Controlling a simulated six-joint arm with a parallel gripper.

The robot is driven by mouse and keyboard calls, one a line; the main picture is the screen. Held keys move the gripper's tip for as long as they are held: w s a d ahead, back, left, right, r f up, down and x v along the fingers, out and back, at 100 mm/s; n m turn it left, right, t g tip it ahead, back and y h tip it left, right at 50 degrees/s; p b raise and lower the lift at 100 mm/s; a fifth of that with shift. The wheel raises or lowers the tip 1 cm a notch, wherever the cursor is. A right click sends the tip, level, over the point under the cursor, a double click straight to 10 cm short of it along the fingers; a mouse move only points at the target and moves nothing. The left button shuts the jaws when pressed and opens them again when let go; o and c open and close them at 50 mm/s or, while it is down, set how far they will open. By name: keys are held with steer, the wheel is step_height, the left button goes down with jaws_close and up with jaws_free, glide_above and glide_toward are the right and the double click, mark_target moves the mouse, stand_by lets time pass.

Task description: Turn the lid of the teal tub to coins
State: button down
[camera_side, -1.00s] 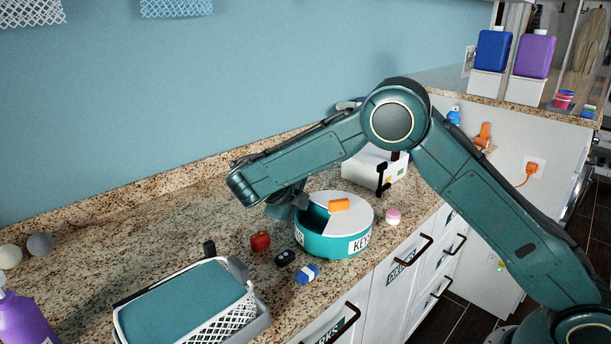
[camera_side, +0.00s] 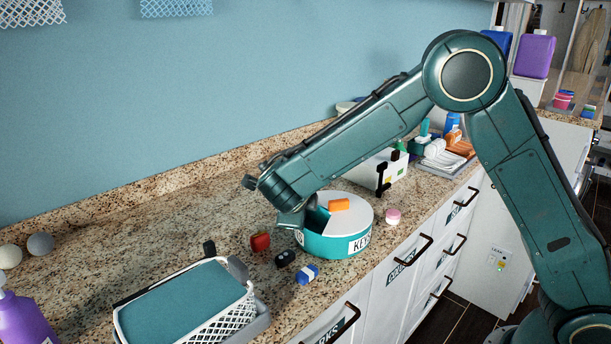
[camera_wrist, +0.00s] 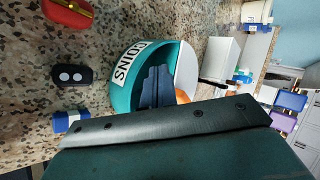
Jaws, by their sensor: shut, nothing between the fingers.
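The teal tub (camera_side: 335,246) stands on the counter with a white lid (camera_side: 352,207) on top. An orange knob (camera_side: 339,204) is on the lid. A KEYS label (camera_side: 360,243) faces the side camera. In the wrist view a COINS label (camera_wrist: 128,62) is on the tub's wall, beside a gap in the lid that shows the teal inside. My gripper (camera_wrist: 158,84) is shut and empty. It is at the tub's left side in the side view (camera_side: 291,220), over or in that gap; its tips are partly hidden, and I cannot tell whether they touch the lid.
A red purse (camera_wrist: 68,12), a black key fob (camera_side: 285,258) and a blue-and-white item (camera_side: 306,274) lie close left of the tub. A pink tin (camera_side: 393,216) is to the right. A white basket (camera_side: 205,318) is in front; a white box (camera_side: 388,168) is behind.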

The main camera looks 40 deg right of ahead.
steer(key=v, duration=0.7)
steer(key=d+r+m+g+y, duration=0.5)
steer(key=d+r+m+y, duration=0.1)
steer(key=d, duration=0.8)
steer(key=shift+w+r+m+g+y, duration=0.3)
steer(key=shift+r+y, duration=0.5)
steer(key=shift+r, duration=0.6)
steer(key=shift+s, duration=0.1)
